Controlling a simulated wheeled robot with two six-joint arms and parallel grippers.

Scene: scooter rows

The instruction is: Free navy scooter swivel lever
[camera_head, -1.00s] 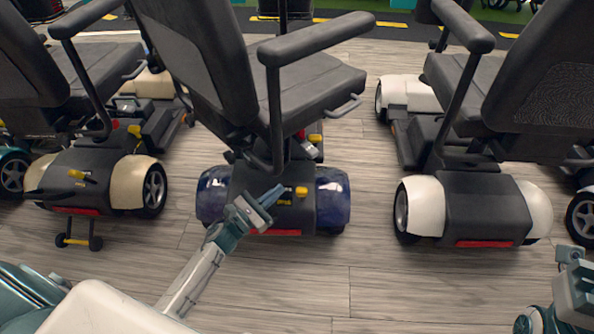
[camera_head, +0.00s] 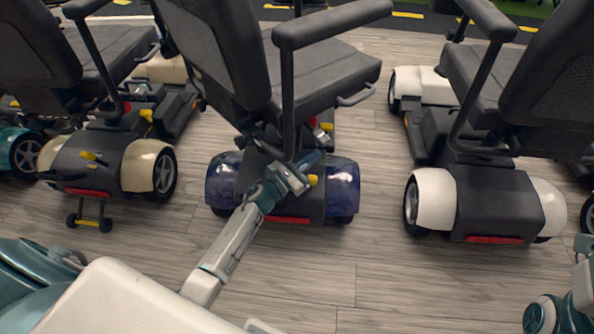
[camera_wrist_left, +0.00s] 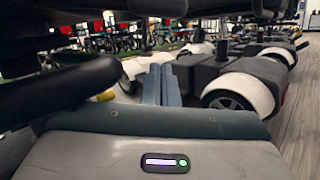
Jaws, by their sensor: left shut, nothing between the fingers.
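The navy scooter (camera_head: 335,187) stands in the middle of the head view, with glossy navy rear fenders and a dark grey seat above. A yellow knob (camera_head: 313,180) shows at its rear cover, and another yellow part (camera_head: 326,127) shows under the seat. I cannot tell which of them, if either, is the swivel lever. My left gripper (camera_head: 308,162) is shut and empty, over the rear cover under the seat, close to the yellow knob. Its blue fingers (camera_wrist_left: 161,85) are together in the left wrist view. Only part of my right arm shows at lower right; its fingers are out of view.
A scooter with cream fenders (camera_head: 150,168) stands on the left and one with white fenders (camera_head: 437,200) on the right. The navy scooter's armrest (camera_head: 330,25) overhangs the rear. A dark bar (camera_wrist_left: 60,92) is close on the left in the wrist view. Wood floor (camera_head: 385,260) is clear in front.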

